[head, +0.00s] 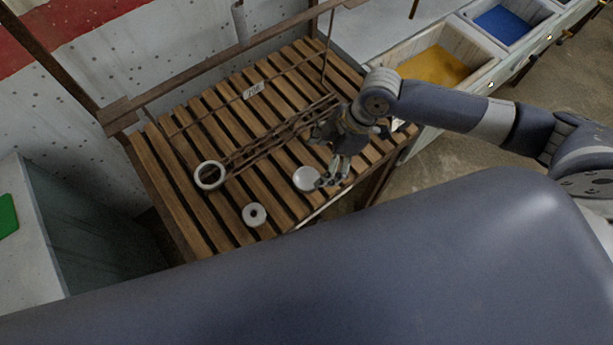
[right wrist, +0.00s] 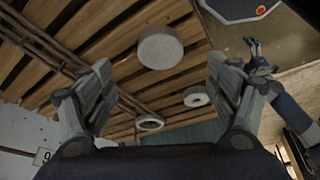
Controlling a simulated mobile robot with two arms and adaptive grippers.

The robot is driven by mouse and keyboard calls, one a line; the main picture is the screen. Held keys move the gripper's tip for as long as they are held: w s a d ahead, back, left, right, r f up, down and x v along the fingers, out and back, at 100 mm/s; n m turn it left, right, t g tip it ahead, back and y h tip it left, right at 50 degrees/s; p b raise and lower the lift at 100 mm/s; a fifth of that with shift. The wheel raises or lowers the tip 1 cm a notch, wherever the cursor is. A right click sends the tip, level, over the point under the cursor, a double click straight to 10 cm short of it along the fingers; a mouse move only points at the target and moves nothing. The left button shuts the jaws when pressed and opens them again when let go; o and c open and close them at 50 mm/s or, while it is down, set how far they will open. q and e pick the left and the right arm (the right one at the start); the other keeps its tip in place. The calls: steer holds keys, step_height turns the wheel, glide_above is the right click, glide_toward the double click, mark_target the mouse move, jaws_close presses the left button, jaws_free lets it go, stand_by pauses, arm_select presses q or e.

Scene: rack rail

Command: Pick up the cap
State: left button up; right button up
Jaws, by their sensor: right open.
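The cap, a pale round disc (head: 306,179), lies flat on the wooden slatted rack near its front edge. In the right wrist view the cap (right wrist: 160,47) shows whole, ahead of my fingers and between their lines. My right gripper (head: 334,180) is open and just right of the cap in the head view. Its fingers (right wrist: 165,92) stand wide apart with nothing between them. My left gripper is not in the head view. A small jointed part at the right of the wrist view looks like my left gripper (right wrist: 255,52), its jaws unclear.
A thick washer (head: 254,214) and a pale ring (head: 209,175) lie left of the cap. Dark rails (head: 270,138) run across the slats behind it. A numbered tag (head: 253,90) is farther back. Bins with yellow (head: 434,67) and blue (head: 501,22) insides stand at right.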

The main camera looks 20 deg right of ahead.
mark_target(307, 178)
steer(key=x, duration=0.3)
steer(key=p+x, duration=0.2)
steer(key=x, duration=0.2)
steer(key=shift+s+a, duration=0.1)
steer(key=shift+a+f, duration=0.2)
steer(key=shift+f, duration=0.3)
steer(key=c, duration=1.1)
